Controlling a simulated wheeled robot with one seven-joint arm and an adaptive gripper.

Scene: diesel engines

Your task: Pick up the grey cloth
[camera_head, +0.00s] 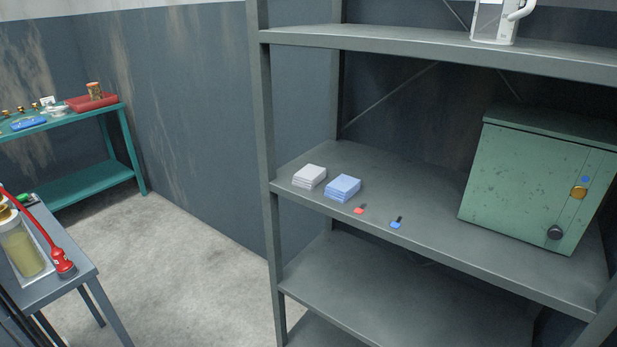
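A folded pale grey-white cloth (309,176) lies flat on the middle shelf of the grey metal rack, near its left front corner. It looks like a small stack of layers. A folded blue cloth (343,188) lies just to its right, with a narrow gap or light contact between them; I cannot tell which. My gripper is not in view.
The grey shelf (430,231) also holds a red-tagged key (359,209), a blue-tagged key (396,223) and a green metal box (530,180). A white jug (494,22) stands above. A side table (75,284) and teal bench (85,186) stand left; floor between is clear.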

